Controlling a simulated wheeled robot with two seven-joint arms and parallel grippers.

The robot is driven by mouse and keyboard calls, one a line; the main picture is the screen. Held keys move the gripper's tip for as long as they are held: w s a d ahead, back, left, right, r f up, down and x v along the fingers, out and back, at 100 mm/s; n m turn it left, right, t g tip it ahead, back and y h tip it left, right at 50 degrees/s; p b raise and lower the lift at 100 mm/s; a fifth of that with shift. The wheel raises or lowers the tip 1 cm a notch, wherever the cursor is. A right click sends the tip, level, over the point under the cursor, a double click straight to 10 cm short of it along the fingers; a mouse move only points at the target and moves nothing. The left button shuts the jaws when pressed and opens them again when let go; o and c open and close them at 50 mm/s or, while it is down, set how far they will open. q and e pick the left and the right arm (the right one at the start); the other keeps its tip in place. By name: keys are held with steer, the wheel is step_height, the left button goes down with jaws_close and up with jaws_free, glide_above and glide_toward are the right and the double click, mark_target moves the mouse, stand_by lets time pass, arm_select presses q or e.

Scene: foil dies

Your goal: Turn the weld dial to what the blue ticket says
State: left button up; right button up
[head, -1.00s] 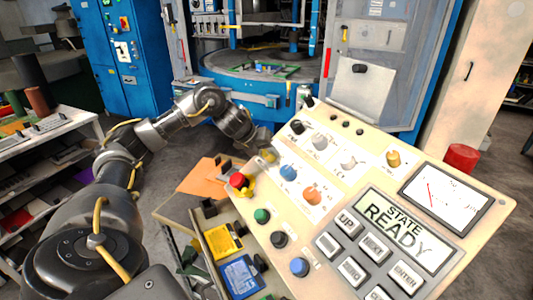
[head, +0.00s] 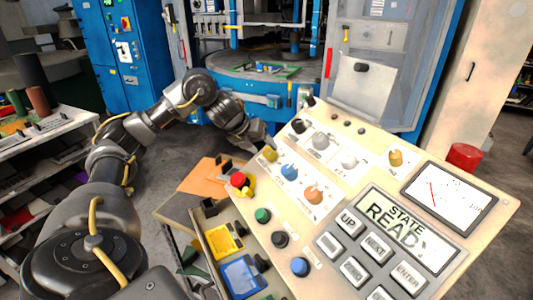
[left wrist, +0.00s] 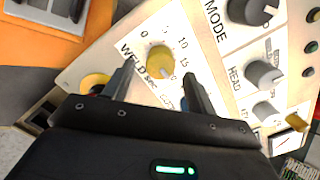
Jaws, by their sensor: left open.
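The weld dial is a yellow knob (left wrist: 160,60) on the cream panel, with "WELD" and a scale from 0 through 5, 10 and 15 around it in the left wrist view. Its light pointer mark seems to face the lower right; I cannot read the exact value. In the head view the yellow knob (head: 270,154) sits at the panel's left edge. My left gripper (left wrist: 157,86) is open, its fingers apart on the near side of the knob, not closed on it. In the head view my left gripper (head: 264,143) is just behind the knob. A blue card-like item (head: 242,275) lies below the panel; its writing is unreadable.
A red button (head: 238,180) in a yellow collar stands close to the dial. Blue (head: 289,172) and orange (head: 313,195) knobs are nearby. A yellow card-like item (head: 222,240) lies beside the blue one.

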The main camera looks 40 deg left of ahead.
arm_select(q)
steer(key=d+p+v, duration=0.1)
steer(key=v, duration=0.5)
steer(key=shift+s+a+r, duration=0.3)
steer(key=shift+a+r, duration=0.05)
steer(key=shift+a, duration=0.15)
